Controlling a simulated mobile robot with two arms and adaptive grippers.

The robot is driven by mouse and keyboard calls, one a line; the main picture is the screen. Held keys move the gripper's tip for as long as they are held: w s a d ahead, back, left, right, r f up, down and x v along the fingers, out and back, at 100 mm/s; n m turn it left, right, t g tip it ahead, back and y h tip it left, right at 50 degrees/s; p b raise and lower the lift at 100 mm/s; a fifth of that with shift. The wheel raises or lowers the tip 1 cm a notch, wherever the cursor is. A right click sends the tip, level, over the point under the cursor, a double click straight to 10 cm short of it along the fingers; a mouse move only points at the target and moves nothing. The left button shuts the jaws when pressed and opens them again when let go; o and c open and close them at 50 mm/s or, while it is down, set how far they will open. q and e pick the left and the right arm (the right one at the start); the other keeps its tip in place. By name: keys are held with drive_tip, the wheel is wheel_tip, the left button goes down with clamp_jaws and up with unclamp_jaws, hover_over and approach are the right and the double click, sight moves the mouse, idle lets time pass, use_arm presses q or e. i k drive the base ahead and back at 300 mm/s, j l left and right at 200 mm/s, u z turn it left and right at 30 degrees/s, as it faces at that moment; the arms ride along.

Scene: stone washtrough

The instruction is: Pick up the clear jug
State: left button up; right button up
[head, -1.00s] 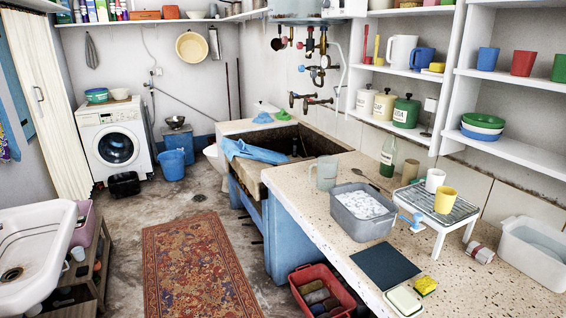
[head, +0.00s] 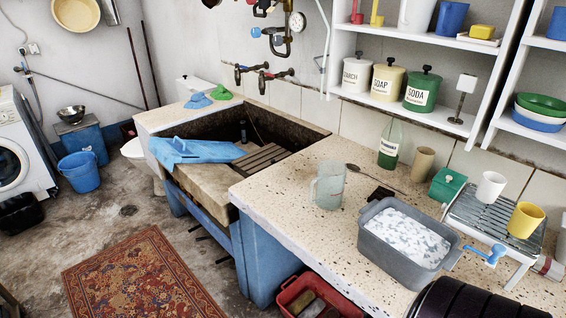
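The clear jug (head: 328,186) stands upright on the speckled stone counter (head: 285,222), near its left end beside the trough. It looks translucent, with its handle toward the left. Nothing covers it in the head view. Neither gripper shows in the head view. A dark ribbed part of my own body fills the bottom right corner and hides some of the counter there.
A grey basin of suds (head: 400,252) stands right of the jug. The stone trough (head: 225,205) with a blue cloth (head: 195,151) is to the left. A rack (head: 478,232) holds cups at right.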

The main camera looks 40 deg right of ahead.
sight(330, 180)
drive_tip(key=i, duration=1.65)
drive_tip(key=i+j+z, duration=0.15)
drive_tip(key=i+z, duration=0.25)
drive_tip(key=i+j+z, duration=0.2)
drive_tip(key=z, duration=0.2)
drive_tip(key=i, duration=0.05)
